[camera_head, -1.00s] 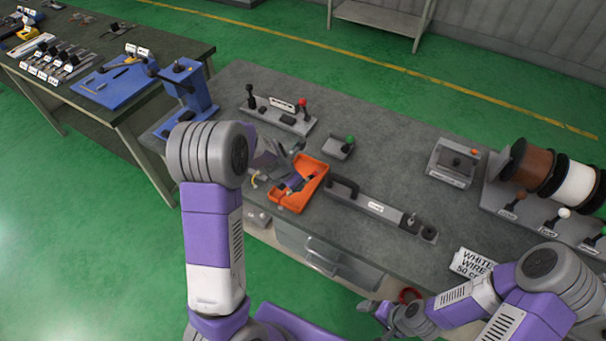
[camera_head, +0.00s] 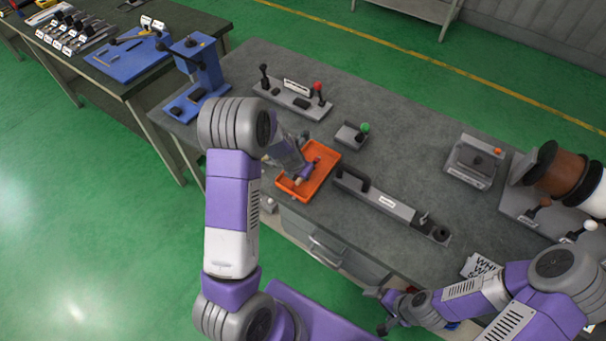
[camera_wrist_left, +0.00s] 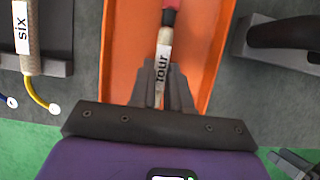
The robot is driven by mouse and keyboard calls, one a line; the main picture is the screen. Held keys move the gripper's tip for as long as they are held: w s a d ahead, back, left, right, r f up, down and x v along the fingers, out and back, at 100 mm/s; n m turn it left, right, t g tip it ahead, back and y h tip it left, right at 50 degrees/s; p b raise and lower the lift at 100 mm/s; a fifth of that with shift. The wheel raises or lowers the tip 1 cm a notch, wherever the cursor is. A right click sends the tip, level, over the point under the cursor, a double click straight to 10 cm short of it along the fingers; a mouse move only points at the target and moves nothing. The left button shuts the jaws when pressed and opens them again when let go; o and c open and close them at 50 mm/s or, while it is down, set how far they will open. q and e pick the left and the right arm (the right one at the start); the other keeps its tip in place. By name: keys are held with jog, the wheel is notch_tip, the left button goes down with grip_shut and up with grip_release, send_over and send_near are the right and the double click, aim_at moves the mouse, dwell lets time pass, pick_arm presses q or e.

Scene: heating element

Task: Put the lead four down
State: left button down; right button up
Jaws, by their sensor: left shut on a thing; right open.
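Lead four (camera_wrist_left: 163,48) carries a white label reading "four" and has a red end; it lies lengthwise along the orange tray (camera_wrist_left: 120,55). I cannot tell whether the lead touches the tray floor. My right gripper (camera_head: 380,312) is open at the bench's front edge, lower right.
A lead labelled "six" (camera_wrist_left: 22,28) lies left of the tray in the wrist view. A grey fixture with a black handle (camera_head: 390,204) is right of the tray. A small green-knobbed block (camera_head: 350,135) and a red-knobbed lever fixture (camera_head: 292,100) stand behind. Wire spools (camera_head: 560,168) are at right.

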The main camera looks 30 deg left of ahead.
pick_arm(q)
jog(key=shift+w+f, duration=0.15)
jog(key=shift+f, duration=0.15)
jog(key=c, duration=1.1)
grip_release()
jog(key=shift+f, duration=0.1)
jog(key=shift+r, duration=0.25)
jog(key=p+v, duration=0.4)
jog(key=v, duration=0.8)
jog(key=shift+p, duration=0.35)
